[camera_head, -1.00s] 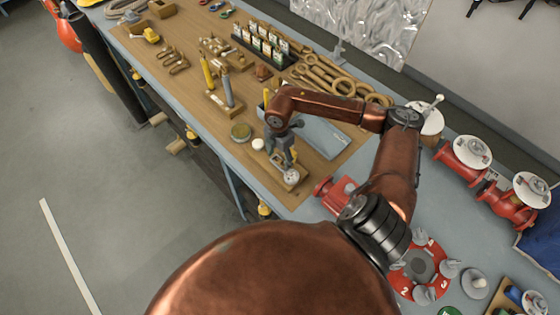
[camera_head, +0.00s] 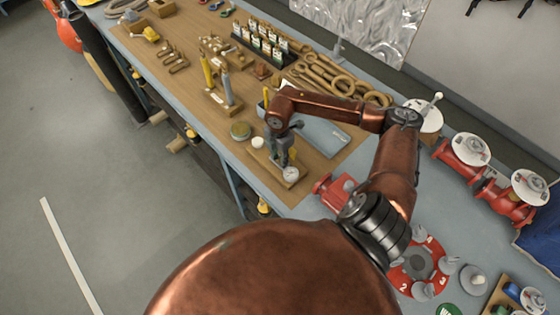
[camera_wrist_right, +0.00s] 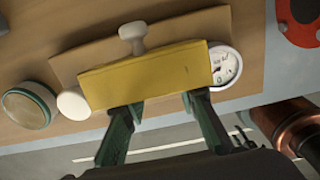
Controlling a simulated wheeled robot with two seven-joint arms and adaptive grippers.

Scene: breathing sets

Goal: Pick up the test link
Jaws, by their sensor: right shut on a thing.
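My right gripper (camera_head: 281,158) reaches down over the front edge of the brown mat. In the right wrist view its two fingers (camera_wrist_right: 163,118) are apart and meet a yellow block (camera_wrist_right: 145,76), which seems to be the test link. The gripper is shut on it. A round white gauge (camera_wrist_right: 226,67) sits at the block's right end; it also shows in the head view (camera_head: 291,174). A wooden board (camera_wrist_right: 82,58) lies behind the block, with a pale knob (camera_wrist_right: 132,34) on it. The fingertips are partly hidden. My left gripper is not in view.
A round green-rimmed tin (camera_wrist_right: 28,107) and a white ball (camera_head: 257,142) are close by on the left. A blue-grey tray (camera_head: 325,135) lies behind. A red block (camera_head: 330,191) stands to the right. Bottles and wrenches fill the mat further back.

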